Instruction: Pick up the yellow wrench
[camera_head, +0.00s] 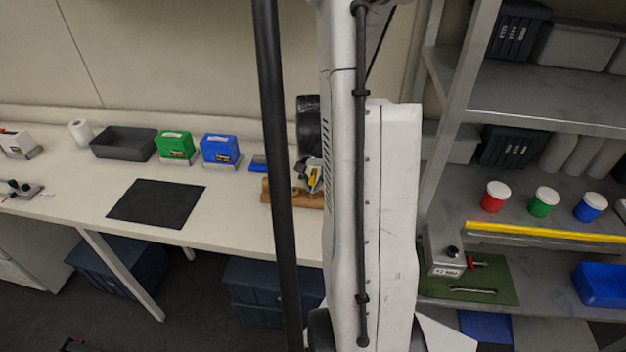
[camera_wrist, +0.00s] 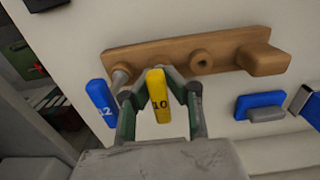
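The yellow wrench (camera_wrist: 158,97), its handle marked 10, stands out from a brown wooden rack (camera_wrist: 228,54) on the bench in the wrist view. My gripper (camera_wrist: 158,78) is around it, with a fingertip close against each side, and looks shut on it. The wrench's far end is hidden behind the fingertips, so I cannot tell whether it is still in the rack. In the head view the yellow wrench (camera_head: 313,180) shows as a small patch beside the rack (camera_head: 283,196), partly covered by my arm.
A blue wrench (camera_wrist: 102,103) marked 12 is close left of my gripper, in the rack. A blue box (camera_head: 221,149), a green box (camera_head: 175,145) and a dark tray (camera_head: 125,143) stand along the bench. A black mat (camera_head: 157,203) lies bare. Shelves (camera_head: 545,100) stand at right.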

